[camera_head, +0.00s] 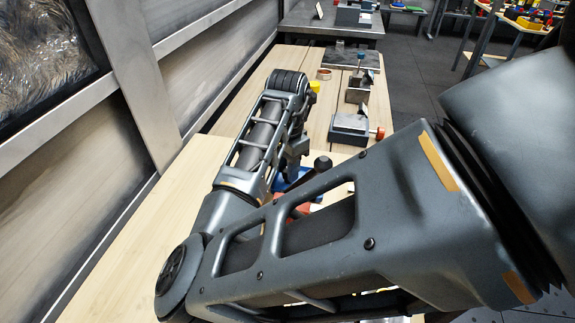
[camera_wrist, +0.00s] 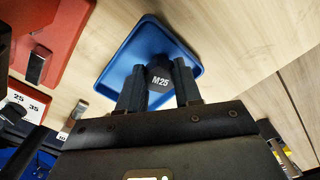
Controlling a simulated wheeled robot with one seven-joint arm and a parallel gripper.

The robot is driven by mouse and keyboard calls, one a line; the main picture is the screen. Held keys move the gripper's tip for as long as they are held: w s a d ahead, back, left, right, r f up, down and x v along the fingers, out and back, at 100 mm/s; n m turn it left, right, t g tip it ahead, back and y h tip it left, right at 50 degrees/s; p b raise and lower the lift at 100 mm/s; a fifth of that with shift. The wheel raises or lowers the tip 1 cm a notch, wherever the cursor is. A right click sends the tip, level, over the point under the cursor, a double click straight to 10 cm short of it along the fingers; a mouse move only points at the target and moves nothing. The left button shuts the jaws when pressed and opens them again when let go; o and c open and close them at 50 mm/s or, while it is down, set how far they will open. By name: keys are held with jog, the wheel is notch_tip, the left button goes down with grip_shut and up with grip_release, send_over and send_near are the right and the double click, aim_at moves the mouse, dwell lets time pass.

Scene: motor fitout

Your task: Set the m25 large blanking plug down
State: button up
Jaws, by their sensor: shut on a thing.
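In the head view my arm covers most of this spot, and only a bit of the blue tray (camera_head: 284,184) shows. The plug is hidden there.
A red tray (camera_wrist: 62,22) with a dark and metal part lies left of the blue tray. Farther along the bench are a grey block fixture (camera_head: 350,128) and a ring (camera_head: 323,74). The bench's left part is clear.

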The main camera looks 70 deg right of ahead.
jog(key=shift+f, duration=0.15)
jog(key=o, duration=1)
notch_tip(320, 180, up, 12)
jog(key=shift+r, duration=0.2)
jog(key=shift+s, duration=0.15)
dwell(0.4)
